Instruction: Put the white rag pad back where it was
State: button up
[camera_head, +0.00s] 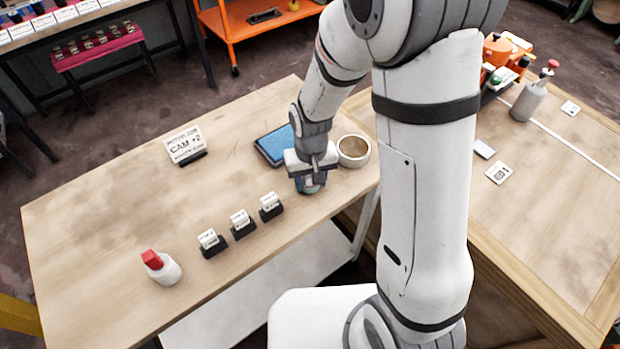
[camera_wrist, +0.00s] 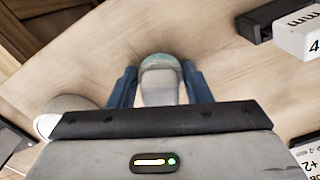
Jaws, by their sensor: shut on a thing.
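My gripper (camera_head: 311,183) is low over the front right part of the near table, with its blue fingers pointing down. In the wrist view the fingers are shut on a pale grey-white piece with a teal lower edge, which looks like the white rag pad (camera_wrist: 160,80). It stands upright between the fingers, at or just above the wood; I cannot tell if it touches. A flat blue pad or tray (camera_head: 270,144) lies just behind my gripper. A round white container (camera_head: 354,164) with a brownish inside stands just to the right.
Several black holders with white tags (camera_head: 241,222) stand in a row to the left. A white bottle with a red cap (camera_head: 162,268) stands at front left, and a CAM +2 sign (camera_head: 185,144) further back. The table's front edge is close to my gripper.

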jog(key=o, duration=0.9)
notch_tip(320, 180, up, 12)
jog(key=s+d+r+t, duration=0.1)
jog(key=s+d+r, duration=0.1)
jog(key=s+d, duration=0.2)
jog(key=s+d+r+m, duration=0.1)
jog(key=s+d+r, duration=0.2)
jog(key=s+d, duration=0.1)
jog(key=s+d+r+m+t, duration=0.1)
jog(key=s+d+r, duration=0.2)
jog(key=d, duration=0.1)
jog(key=shift+s+d+r+t+p, duration=0.1)
jog(key=shift+s+r+t+p, duration=0.05)
jog(key=shift+s+t+p, duration=0.2)
